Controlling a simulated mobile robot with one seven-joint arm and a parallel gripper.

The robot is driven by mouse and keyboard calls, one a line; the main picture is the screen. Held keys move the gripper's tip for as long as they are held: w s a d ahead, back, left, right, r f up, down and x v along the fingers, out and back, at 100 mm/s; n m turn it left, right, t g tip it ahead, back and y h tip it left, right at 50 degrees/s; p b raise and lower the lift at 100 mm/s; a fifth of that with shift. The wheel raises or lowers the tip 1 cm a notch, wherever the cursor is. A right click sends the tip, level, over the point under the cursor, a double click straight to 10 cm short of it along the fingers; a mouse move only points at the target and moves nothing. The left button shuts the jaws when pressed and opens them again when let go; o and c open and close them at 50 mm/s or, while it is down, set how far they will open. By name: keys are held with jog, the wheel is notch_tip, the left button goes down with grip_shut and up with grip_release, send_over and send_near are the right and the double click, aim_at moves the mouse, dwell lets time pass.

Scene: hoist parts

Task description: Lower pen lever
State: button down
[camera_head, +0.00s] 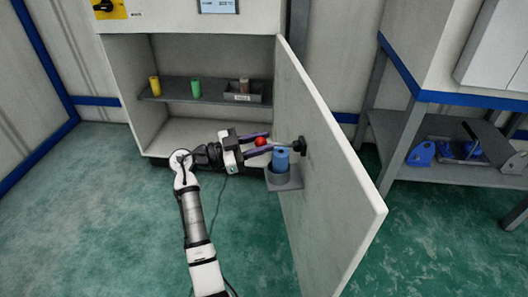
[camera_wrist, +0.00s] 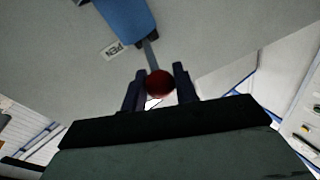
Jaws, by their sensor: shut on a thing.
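The pen lever is a thin grey rod (camera_wrist: 151,55) ending in a red ball knob (camera_head: 260,141); the knob also shows in the wrist view (camera_wrist: 159,85). My gripper (camera_head: 267,142) is shut on the red knob, with one dark finger on each side of it. The rod runs from the knob toward a blue cylinder (camera_head: 281,160), which also shows in the wrist view (camera_wrist: 127,18). A label reading PEN (camera_wrist: 114,50) is on the door beside the rod. In the head view the rod is mostly hidden by my fingers.
The cabinet door (camera_head: 335,185) stands open, with a black knob (camera_head: 299,146) and a grey holder (camera_head: 285,181) under the blue cylinder. A shelf (camera_head: 215,97) inside holds a yellow cup (camera_head: 155,86), a green cup (camera_head: 195,88) and a grey tray (camera_head: 250,97). The floor at left is clear.

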notch_tip(320, 180, down, 2)
jog(key=shift+s+f+h+b, duration=0.1)
jog(key=shift+h+b, duration=0.5)
jog(key=shift+b, duration=0.45)
jog(key=shift+f+b, duration=0.15)
jog(key=shift+b, duration=0.55)
jog(key=shift+a+f+b, duration=0.1)
jog(key=shift+f+b, duration=0.05)
jog(key=shift+b, duration=0.3)
jog(key=c, duration=1.4)
grip_release()
jog(key=v, duration=1.3)
jog(key=shift+s+a, duration=0.2)
jog(key=shift+a, duration=0.15)
jog(key=shift+f, duration=0.1)
